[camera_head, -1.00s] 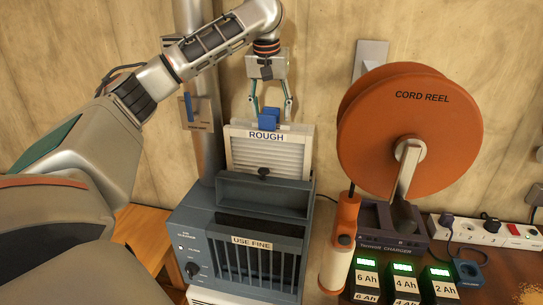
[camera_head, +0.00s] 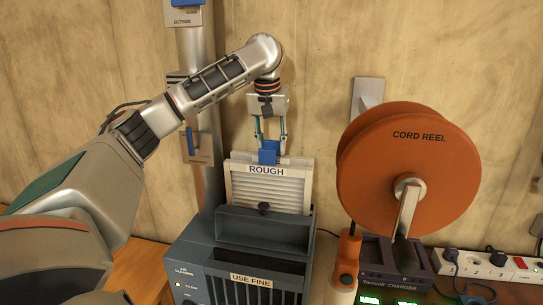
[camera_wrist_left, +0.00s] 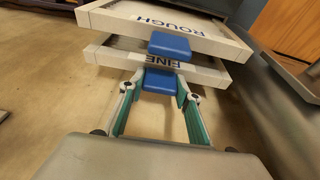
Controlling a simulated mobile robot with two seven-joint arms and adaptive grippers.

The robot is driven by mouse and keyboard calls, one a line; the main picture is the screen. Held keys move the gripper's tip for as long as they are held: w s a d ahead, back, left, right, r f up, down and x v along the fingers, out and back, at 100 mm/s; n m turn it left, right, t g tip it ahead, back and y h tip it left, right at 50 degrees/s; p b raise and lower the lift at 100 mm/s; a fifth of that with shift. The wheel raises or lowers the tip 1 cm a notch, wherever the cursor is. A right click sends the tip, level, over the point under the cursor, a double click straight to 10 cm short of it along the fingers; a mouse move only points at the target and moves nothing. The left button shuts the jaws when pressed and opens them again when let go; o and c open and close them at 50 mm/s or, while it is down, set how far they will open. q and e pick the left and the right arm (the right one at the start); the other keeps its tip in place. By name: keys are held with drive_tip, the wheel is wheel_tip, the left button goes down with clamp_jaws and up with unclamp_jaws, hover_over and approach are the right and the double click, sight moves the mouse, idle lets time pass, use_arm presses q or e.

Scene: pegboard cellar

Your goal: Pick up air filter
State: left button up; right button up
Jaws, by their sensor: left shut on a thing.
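Two white-framed air filters show, each with a blue tab. The ROUGH filter (camera_head: 247,190) stands in front, upright at the top of the blue-grey air cleaner (camera_head: 190,246). In the left wrist view, the ROUGH filter (camera_wrist_left: 105,18) is farther off and the FINE filter (camera_wrist_left: 105,54) is nearer to me. My left gripper (camera_head: 269,146) reaches down from above. In the wrist view its green fingers (camera_wrist_left: 160,84) are shut on the FINE filter's blue tab. In the head view the FINE filter is hidden behind the ROUGH one. My right gripper is not in view.
An orange cord reel (camera_head: 370,170) stands close on the right. A charger (camera_head: 378,262) and a power strip (camera_head: 478,262) lie below it. A grey pipe (camera_head: 198,90) rises behind the cleaner on the left.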

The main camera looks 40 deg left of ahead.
use_arm(q)
wheel_tip(320, 180, up, 28)
drive_tip(key=shift+f, duration=0.2)
drive_tip(key=shift+s+f, duration=0.1)
idle(0.9)
